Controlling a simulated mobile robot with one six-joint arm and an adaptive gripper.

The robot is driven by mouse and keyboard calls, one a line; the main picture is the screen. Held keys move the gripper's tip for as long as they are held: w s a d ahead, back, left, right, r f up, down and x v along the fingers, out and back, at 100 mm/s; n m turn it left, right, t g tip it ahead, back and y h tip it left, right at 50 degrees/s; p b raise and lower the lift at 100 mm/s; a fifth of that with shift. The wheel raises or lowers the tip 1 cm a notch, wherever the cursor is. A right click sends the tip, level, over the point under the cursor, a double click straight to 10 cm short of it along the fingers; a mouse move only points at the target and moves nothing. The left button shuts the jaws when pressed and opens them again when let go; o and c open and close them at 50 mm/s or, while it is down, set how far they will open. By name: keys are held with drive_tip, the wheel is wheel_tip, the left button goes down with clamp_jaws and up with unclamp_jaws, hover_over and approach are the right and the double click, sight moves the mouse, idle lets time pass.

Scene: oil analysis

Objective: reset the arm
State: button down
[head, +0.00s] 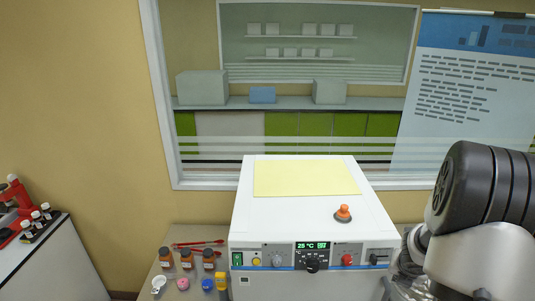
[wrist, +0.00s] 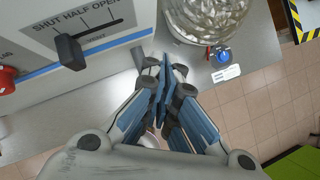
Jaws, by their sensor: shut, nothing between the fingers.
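My gripper (wrist: 163,90) shows in the wrist view with its fingers together and nothing between them. It is over the grey bench edge, beside the front panel of the white machine (wrist: 55,30). In the head view my arm fills the right side, and the gripper itself is hidden. The white machine (head: 300,215) stands on the bench in the middle of the head view, with a green display reading 25 °C and several knobs.
A yellow sheet (head: 305,178) and an orange-topped stopper (head: 343,213) are on the machine's top. Several brown bottles (head: 187,259) stand left of it. In the wrist view, a glass vessel (wrist: 208,18) stands close beyond my fingers. A black lever (wrist: 70,50) juts from the panel.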

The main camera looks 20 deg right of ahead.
drive_tip(key=a+r+m+h+b, duration=0.2)
drive_tip(key=a+r+m+b, duration=0.6)
drive_tip(key=a+m, duration=0.45)
drive_tip(key=s+a+f+m+y+b, duration=0.2)
drive_tip(key=s+a+f+m+b, duration=0.1)
drive_tip(key=a, duration=0.5)
drive_tip(key=s+a+f+m+y+b, duration=0.2)
drive_tip(key=s+a+m+b, duration=0.3)
drive_tip(key=a, duration=0.4)
drive_tip(key=s+a+f+m+y+b, duration=0.2)
drive_tip(key=s+a+f+m+b, duration=0.2)
drive_tip(key=a, duration=0.5)
drive_tip(key=shift+s+a+m+t+y, duration=0.3)
drive_tip(key=shift+s+m+t, duration=0.1)
drive_tip(key=shift+s+m, duration=0.4)
